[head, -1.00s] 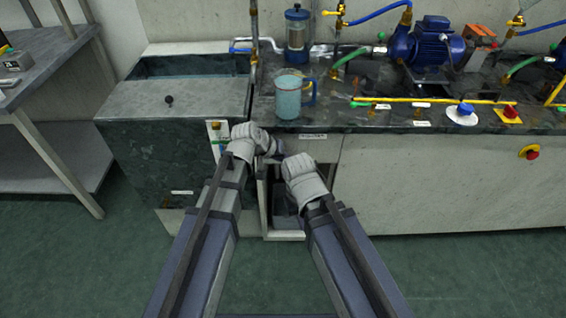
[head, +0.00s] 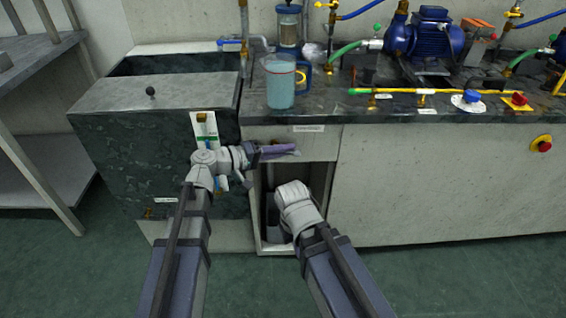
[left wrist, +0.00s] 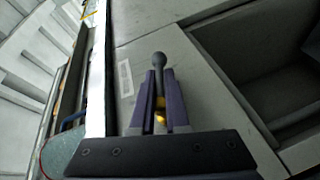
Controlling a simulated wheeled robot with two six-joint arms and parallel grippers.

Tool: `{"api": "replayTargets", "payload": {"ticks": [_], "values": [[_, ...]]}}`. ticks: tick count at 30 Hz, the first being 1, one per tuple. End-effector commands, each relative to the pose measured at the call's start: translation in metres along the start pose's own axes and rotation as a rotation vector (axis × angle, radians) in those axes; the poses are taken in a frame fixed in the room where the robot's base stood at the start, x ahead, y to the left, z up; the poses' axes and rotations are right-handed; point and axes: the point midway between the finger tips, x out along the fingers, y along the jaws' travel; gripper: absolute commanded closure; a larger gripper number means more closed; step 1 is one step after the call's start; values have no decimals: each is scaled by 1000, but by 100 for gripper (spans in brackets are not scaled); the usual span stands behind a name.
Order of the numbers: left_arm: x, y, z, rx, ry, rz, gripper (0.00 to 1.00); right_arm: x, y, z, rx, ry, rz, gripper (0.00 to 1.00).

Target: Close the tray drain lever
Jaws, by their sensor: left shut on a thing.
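My left gripper (head: 293,150) is at the front face of the bench, just under its top edge, with its purple fingers pointing right. In the left wrist view the two fingers (left wrist: 160,75) are shut on a slim lever with a dark grey ball knob (left wrist: 158,58). The knob stands out past the fingertips, and brass shows between the fingers lower down. In the head view the lever is hidden by my gripper. A small white label (head: 308,128) is on the bench front just above it. My right arm reaches to the open cabinet; its gripper fingers are hidden.
The open cabinet bay (head: 270,240) lies below my left gripper. A blue-handled jug (head: 280,88) stands on the bench top near the edge. A sink unit (head: 130,150) with a dark knob is at left. Pumps, pipes and valves (head: 430,45) fill the bench's back right.

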Motion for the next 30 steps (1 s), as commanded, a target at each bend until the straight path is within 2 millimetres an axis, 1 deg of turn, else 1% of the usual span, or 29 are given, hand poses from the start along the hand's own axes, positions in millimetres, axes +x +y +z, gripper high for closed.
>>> {"api": "replayTargets", "payload": {"ticks": [1, 3, 12, 19, 30], "values": [[1, -7, 10, -9, -14, 24, 100, 14, -2, -1, -1, 1, -1, 100], [1, -6, 10, -27, -6, 65, 100, 21, -3, -2, -3, 1, -2, 100], [1, 2, 9, -79, 19, 188, 100, 41, -5, -3, -3, 2, -4, 100], [1, 6, 8, -95, 27, 225, 100, 46, -6, -3, -1, 2, -4, 100], [1, 7, 8, -97, 28, 232, 100, 46, -6, -3, 0, 2, -4, 100]]}}
